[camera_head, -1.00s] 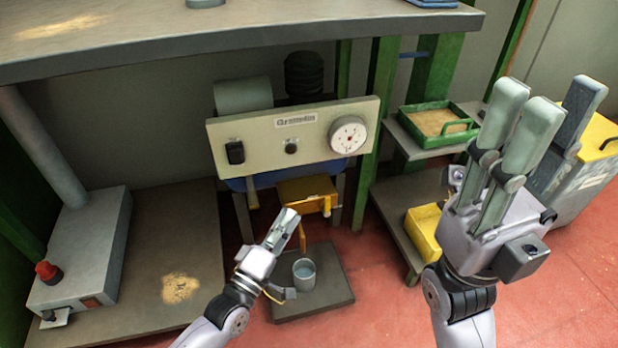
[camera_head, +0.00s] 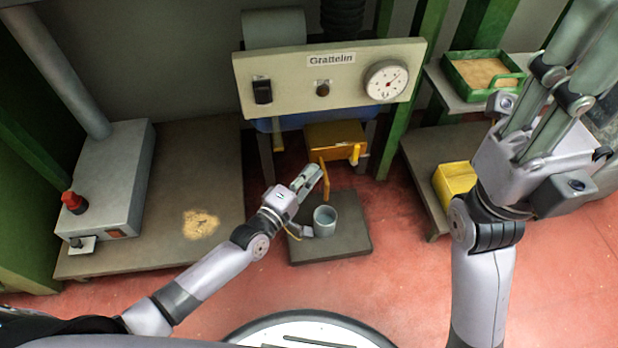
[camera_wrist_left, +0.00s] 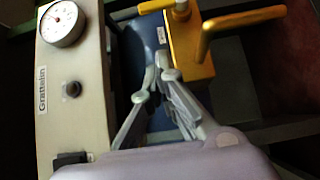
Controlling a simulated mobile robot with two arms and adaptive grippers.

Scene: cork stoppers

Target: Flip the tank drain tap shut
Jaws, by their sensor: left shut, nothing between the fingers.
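The tap's yellow-brass body (camera_head: 335,136) sits under the front panel. A bar-like lever (camera_head: 324,180) hangs at its left, and a shorter brass part (camera_head: 355,154) shows at its right. In the left wrist view the brass body (camera_wrist_left: 190,52) is close, with a bent lever (camera_wrist_left: 240,26). My left gripper (camera_head: 310,176) is shut and empty, its fingertips beside the hanging lever; I cannot tell whether they touch. In the left wrist view its fingertips (camera_wrist_left: 160,75) are near the brass body. My right gripper (camera_head: 585,50) is raised at the right, fingers apart, tips cut off.
A grey cup (camera_head: 324,221) stands on a low dark board (camera_head: 350,240) below the tap. The panel (camera_head: 330,78) with switch and dial is above. A grey machine (camera_head: 110,180) stands left.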

